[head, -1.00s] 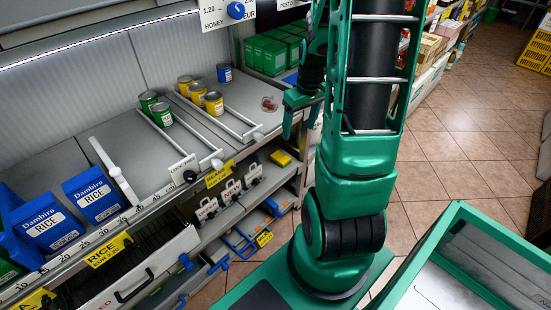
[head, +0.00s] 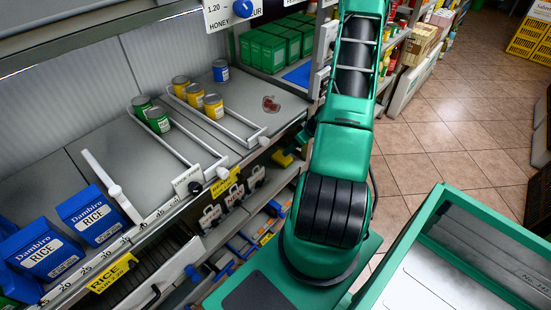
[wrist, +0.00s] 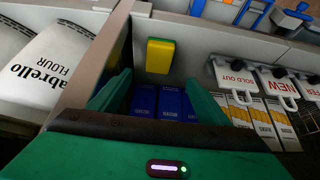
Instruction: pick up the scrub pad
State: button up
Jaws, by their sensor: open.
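The scrub pad (wrist: 159,57) is a small yellow block with a green layer. In the wrist view it stands against a pale panel at upper centre, ahead of my gripper. In the head view its yellow side (head: 282,158) shows on the lower shelf, partly covered by my arm. My gripper (wrist: 158,84) is open in the wrist view, one green finger on each side and nothing between them touching. The pad lies beyond the fingertips, roughly centred between them. In the head view the fingers are mostly hidden behind the arm and shelf edge.
Blue packs (wrist: 164,102) sit below the pad, between the fingers. Flour bags (wrist: 45,55) stand at left behind a divider. Orange-white boxes and a sold-out tag (wrist: 238,78) are at right. The upper shelf (head: 235,110) with cans overhangs the lower shelf.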

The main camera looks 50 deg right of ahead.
jog(key=f, duration=0.1)
send_near(282, 157)
jog(key=x, duration=0.3)
jog(key=shift+w+d, duration=0.1)
jog(key=shift+d, duration=0.05)
jog(key=shift+x, duration=2.6)
jog(key=shift+c, duration=0.3)
jog(key=c, duration=1.1)
